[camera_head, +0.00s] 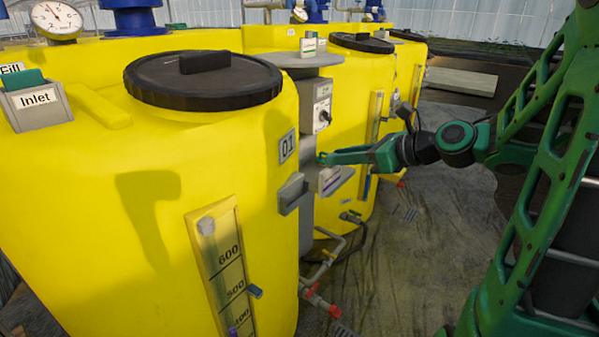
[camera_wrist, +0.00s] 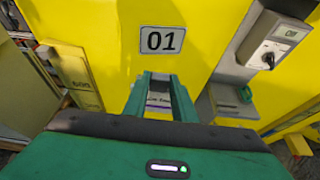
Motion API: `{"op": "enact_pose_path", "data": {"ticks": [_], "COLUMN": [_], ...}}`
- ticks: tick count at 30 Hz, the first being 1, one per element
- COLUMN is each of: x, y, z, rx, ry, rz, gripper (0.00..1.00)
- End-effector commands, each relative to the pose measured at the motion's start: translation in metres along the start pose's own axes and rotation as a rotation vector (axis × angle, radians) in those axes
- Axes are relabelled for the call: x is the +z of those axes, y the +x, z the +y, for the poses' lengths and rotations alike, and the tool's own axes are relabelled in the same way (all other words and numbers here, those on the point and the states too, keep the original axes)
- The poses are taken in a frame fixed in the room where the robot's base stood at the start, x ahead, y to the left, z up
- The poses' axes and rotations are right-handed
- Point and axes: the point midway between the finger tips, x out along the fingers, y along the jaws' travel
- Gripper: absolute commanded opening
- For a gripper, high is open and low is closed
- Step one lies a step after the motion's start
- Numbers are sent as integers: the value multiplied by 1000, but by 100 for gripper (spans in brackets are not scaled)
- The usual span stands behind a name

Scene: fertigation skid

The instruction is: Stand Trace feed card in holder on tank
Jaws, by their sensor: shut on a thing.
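My gripper (camera_head: 322,158) reaches in from the right toward the front of the yellow tank (camera_head: 130,190) marked 01. In the wrist view my gripper (camera_wrist: 160,82) is shut on a pale card (camera_wrist: 159,102) with a purple stripe, taken to be the Trace feed card. The card lies between the fingers, below the 01 plate (camera_wrist: 162,40). A grey holder (camera_head: 292,194) is fixed to the tank's side under the 01 plate (camera_head: 288,146), left of and below my fingertips. The holder looks empty. The card appears apart from it; their gap in depth is unclear.
A grey column with a knob box (camera_head: 322,115) stands right of the tank, close behind my gripper. A level gauge (camera_head: 222,270) is on the tank front. Pipes (camera_head: 322,275) run low. The floor at right is open.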

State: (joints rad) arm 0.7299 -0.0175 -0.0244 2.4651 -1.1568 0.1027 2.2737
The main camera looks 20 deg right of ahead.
Motion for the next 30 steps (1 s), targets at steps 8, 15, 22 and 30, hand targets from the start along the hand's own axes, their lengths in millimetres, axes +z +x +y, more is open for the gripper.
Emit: {"op": "enact_pose_path", "data": {"ticks": [8, 15, 22, 30], "x": [25, 45, 16, -5], "y": [61, 108, 116, 124], "z": [2, 3, 1, 1], "rx": [6, 5, 1, 1], "ry": [-5, -2, 3, 5], "rz": [-1, -1, 1, 2], "gripper": [0, 0, 0, 0]}}
